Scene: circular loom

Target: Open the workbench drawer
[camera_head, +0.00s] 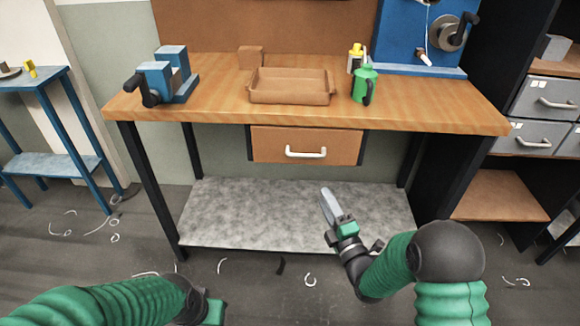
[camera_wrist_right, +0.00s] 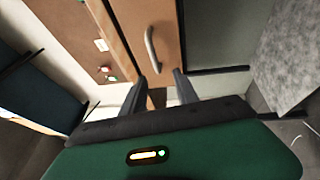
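The workbench (camera_head: 420,115) has a wooden top and black legs. Its drawer (camera_head: 270,145) hangs under the top with a brown front and looks closed. The white bar handle (camera_head: 306,152) is on the middle of the front. My right gripper (camera_head: 328,205) is below and nearer than the handle, apart from it. In the right wrist view its two fingers (camera_wrist_right: 160,88) are spread with nothing between them, and the handle (camera_wrist_right: 152,50) shows beyond the tips. My left gripper (camera_head: 212,311) is at the bottom edge, mostly cut off; its fingers are hidden.
A brown tray (camera_head: 290,99), a green can (camera_head: 363,85), a yellow-topped bottle (camera_head: 354,58) and a blue vise (camera_head: 172,75) stand on the bench. A grey lower shelf (camera_head: 260,220) lies below the drawer. The space before the drawer front is clear.

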